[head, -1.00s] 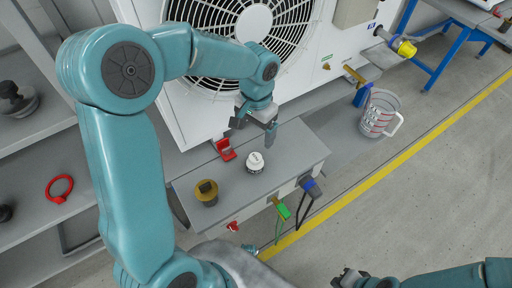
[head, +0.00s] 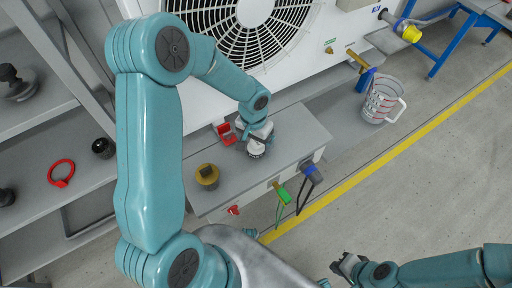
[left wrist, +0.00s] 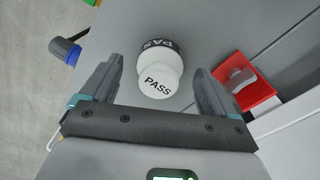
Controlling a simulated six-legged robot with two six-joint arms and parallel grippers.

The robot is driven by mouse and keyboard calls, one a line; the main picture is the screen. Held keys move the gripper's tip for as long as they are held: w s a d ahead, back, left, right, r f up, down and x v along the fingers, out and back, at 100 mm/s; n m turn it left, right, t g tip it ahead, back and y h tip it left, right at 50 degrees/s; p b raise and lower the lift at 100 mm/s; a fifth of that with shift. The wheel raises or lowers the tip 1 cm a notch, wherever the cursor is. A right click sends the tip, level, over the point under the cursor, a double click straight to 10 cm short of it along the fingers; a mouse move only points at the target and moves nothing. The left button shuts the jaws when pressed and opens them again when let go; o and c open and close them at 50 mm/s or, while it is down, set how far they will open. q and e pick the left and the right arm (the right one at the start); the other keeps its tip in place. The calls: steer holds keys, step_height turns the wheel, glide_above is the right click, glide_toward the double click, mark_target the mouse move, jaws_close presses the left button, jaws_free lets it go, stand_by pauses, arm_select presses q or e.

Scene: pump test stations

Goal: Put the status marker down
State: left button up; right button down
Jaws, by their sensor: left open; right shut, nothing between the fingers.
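The status marker is a white round piece with a black band, lettered PASS; it stands on the grey bench top (head: 285,137) in the head view (head: 256,152). In the left wrist view the marker (left wrist: 158,78) sits between the two spread fingers, with a gap showing on each side. My left gripper (head: 257,137) is open and comes down over the marker from above, partly hiding it in the head view. My right gripper (head: 346,265) is shut and empty, low over the floor at the bottom right.
A red holder (head: 224,132) is close beside the marker, left of it. A brass-coloured knob (head: 207,175) stands further left on the bench. A measuring jug (head: 381,99) stands to the right.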

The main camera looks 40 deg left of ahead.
arm_select(q)
step_height(320, 180, down, 2)
steer(key=shift+f, duration=0.2)
steer(key=shift+c, duration=0.3)
steer(key=c, duration=1.2)
steer(key=shift+r, duration=0.1)
steer(key=shift+w+r, duration=0.1)
